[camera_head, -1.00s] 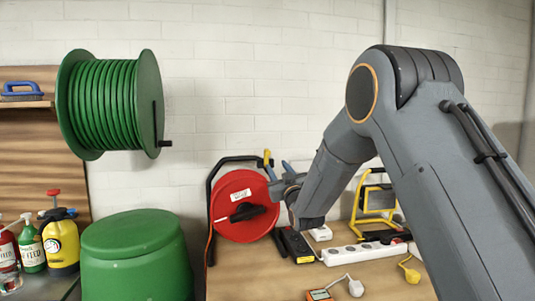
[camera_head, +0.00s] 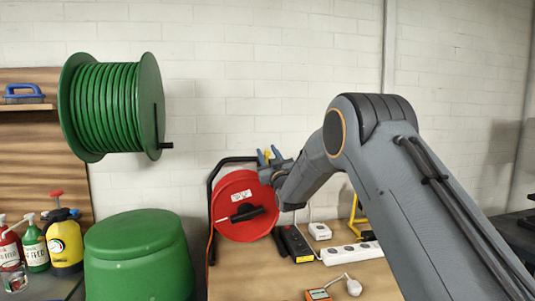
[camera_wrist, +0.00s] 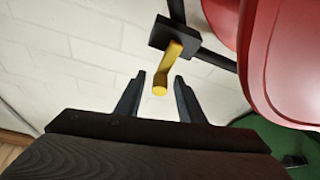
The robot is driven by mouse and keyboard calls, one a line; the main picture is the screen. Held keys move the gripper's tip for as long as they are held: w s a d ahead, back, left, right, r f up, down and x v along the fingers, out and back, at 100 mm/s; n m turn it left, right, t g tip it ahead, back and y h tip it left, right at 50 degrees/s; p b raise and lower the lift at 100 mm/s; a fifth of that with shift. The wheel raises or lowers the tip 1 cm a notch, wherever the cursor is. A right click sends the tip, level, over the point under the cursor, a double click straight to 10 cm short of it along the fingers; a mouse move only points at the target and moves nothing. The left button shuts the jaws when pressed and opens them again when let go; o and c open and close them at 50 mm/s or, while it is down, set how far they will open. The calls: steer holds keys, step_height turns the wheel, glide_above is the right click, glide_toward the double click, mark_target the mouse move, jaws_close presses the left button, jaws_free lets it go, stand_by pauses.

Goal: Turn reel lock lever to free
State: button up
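The red cable reel (camera_head: 238,222) stands upright in a black frame on the bench in the head view. Its red side also fills the right of the wrist view (camera_wrist: 285,60). The yellow lock lever (camera_wrist: 170,65) sticks out from a black block (camera_wrist: 170,35) on the frame. In the head view only a bit of the lever (camera_head: 268,157) shows between my fingers. My gripper (camera_wrist: 160,78) is open, with the lever's rounded end between the fingertips in the wrist view and a gap on each side. I cannot tell how deep the lever sits between them.
A black power box (camera_head: 296,243), a white power strip (camera_head: 352,253) and a white plug (camera_head: 319,231) lie right of the reel. A green barrel (camera_head: 140,250) stands left of the bench. A green hose reel (camera_head: 110,107) hangs on the wall above it.

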steer(key=shift+c, duration=0.5)
jaws_close()
steer(key=shift+n, duration=0.3)
steer(key=shift+s+a+f+n+g+y+b, duration=0.2)
steer(key=shift+a+f+n+g+y+b, duration=0.65)
steer(key=shift+n+b, duration=1.5)
steer(key=shift+s+a+f+n+g+y+b, duration=0.3)
steer(key=shift+a+n+g+b, duration=0.7)
steer(key=shift+n, duration=2.25)
steer(key=shift+s+a+f+n+g+y+b, duration=0.15)
steer(key=shift+a+f+n+g+y+b, duration=0.35)
steer(key=shift+n+g+b, duration=1.45)
steer(key=shift+f+n+t, duration=0.15)
steer(key=shift+n+t, duration=0.35)
steer(key=shift+n, duration=0.45)
